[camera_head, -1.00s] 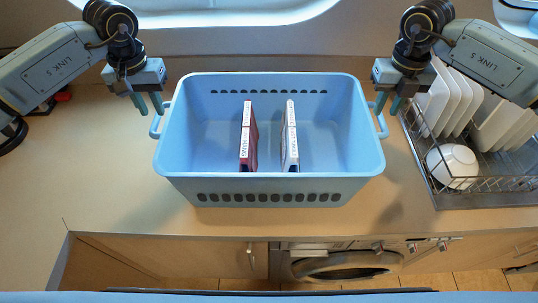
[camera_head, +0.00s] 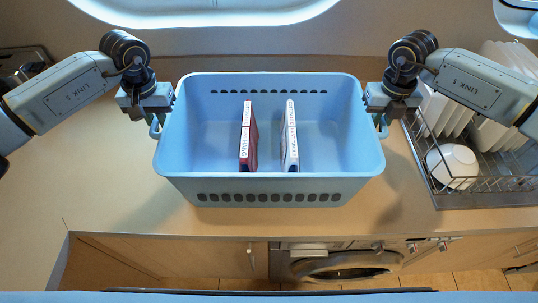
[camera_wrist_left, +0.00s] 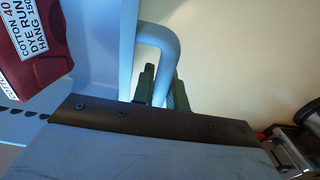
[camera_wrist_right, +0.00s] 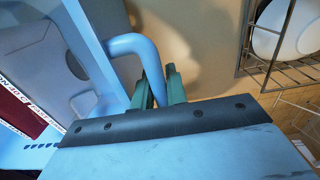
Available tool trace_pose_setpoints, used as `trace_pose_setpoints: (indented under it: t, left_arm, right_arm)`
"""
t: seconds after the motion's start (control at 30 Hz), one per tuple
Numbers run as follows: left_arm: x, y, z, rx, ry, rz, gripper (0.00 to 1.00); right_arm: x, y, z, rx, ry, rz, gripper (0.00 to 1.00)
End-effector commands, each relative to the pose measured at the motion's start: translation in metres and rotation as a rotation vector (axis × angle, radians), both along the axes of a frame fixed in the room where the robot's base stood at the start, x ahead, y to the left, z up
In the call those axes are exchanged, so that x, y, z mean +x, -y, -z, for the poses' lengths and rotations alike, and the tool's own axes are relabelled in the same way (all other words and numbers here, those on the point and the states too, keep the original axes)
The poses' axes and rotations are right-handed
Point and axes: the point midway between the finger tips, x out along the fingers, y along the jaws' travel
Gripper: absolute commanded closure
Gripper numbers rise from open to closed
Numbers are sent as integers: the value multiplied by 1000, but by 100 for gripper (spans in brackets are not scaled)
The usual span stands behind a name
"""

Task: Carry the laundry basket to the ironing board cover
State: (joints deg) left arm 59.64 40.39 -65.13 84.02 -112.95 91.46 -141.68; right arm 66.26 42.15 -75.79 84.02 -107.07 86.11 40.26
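The light blue laundry basket (camera_head: 268,187) stands upright on the counter and holds a red box (camera_head: 248,137) and a white-labelled box (camera_head: 290,140). My left gripper (camera_head: 155,122) is at the basket's left handle; in the left wrist view its fingers (camera_wrist_left: 163,92) close around the handle bar (camera_wrist_left: 165,50). My right gripper (camera_head: 379,120) is at the right handle; in the right wrist view its fingers (camera_wrist_right: 158,88) close around that handle bar (camera_wrist_right: 140,47). The basket rests on the counter. I see no ironing board cover in these views.
A wire dish rack (camera_head: 480,190) with plates and a white bowl (camera_head: 452,165) stands close to the basket's right. The counter (camera_head: 100,190) is clear at left. Its front edge runs just below the basket, above a washing machine (camera_head: 345,265). A window (camera_head: 210,10) is behind.

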Motion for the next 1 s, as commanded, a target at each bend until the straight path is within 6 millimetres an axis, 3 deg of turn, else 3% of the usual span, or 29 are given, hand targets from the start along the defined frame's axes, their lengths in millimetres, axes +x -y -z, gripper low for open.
trace_pose_setpoints:
  t: [0.57,1.0]
  left_arm:
    - [1,0,-4,-2,3,0,100]
    - [1,0,-35,-1,2,0,100]
  right_arm:
    - [1,0,-4,1,3,0,100]
    - [1,0,-35,1,3,0,100]
